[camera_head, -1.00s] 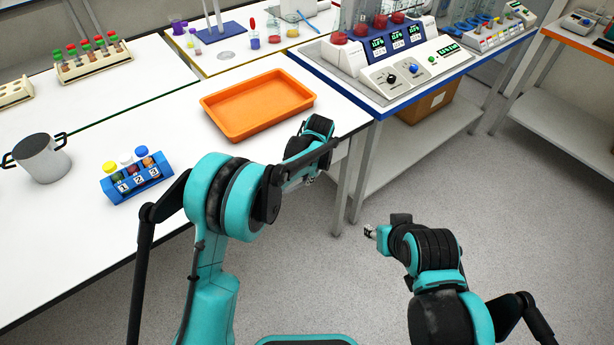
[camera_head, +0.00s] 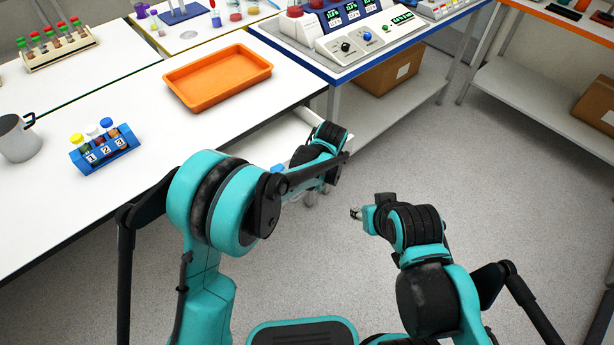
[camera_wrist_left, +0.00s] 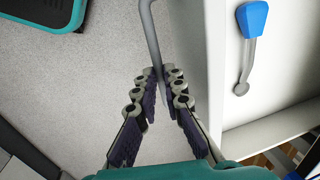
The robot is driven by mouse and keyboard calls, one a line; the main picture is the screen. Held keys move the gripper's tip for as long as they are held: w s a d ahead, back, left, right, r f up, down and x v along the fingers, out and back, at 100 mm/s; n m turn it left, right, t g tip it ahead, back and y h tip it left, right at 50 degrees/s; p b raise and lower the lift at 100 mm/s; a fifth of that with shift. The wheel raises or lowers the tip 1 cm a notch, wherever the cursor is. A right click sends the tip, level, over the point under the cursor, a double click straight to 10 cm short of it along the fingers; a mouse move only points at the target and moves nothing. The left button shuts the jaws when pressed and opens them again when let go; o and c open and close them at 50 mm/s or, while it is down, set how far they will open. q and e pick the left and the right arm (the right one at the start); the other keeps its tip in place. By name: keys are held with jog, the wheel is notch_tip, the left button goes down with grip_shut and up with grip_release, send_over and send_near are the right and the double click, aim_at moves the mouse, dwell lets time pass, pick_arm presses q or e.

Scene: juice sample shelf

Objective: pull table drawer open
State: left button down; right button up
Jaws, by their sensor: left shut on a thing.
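The white table drawer (camera_head: 277,137) is partly pulled out under the right end of the white table, mostly hidden behind my left arm. In the left wrist view its pale front panel (camera_wrist_left: 214,65) runs down the right of my fingers. My left gripper (camera_wrist_left: 159,78) is shut on the grey bar handle (camera_wrist_left: 151,35), which passes between its fingertips. In the head view my left gripper (camera_head: 309,197) is small and partly hidden by its wrist. My right gripper (camera_head: 356,213) hangs over the floor, away from the drawer; its jaws are too small to read.
A blue-handled utensil (camera_wrist_left: 252,22) lies inside the drawer. On the white table (camera_head: 142,175) stand an orange tray (camera_head: 216,80), a blue rack with vials (camera_head: 108,150) and a grey mug (camera_head: 18,140). A blue-edged bench with a lower shelf (camera_head: 365,115) stands beyond. The grey floor at right is clear.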

pick_arm(q)
jog(key=s+d, duration=0.4)
jog(key=s, duration=0.2)
jog(key=shift+s+d, duration=0.25)
jog(key=shift+d, duration=0.1)
jog(key=c, duration=1.9)
grip_release()
jog(key=r, duration=0.4)
jog(key=s+d+r, duration=0.1)
jog(key=r, duration=0.3)
jog(key=s+r, duration=0.1)
jog(key=r, duration=0.2)
jog(key=shift+d+r, duration=0.2)
jog(key=shift+r, duration=0.2)
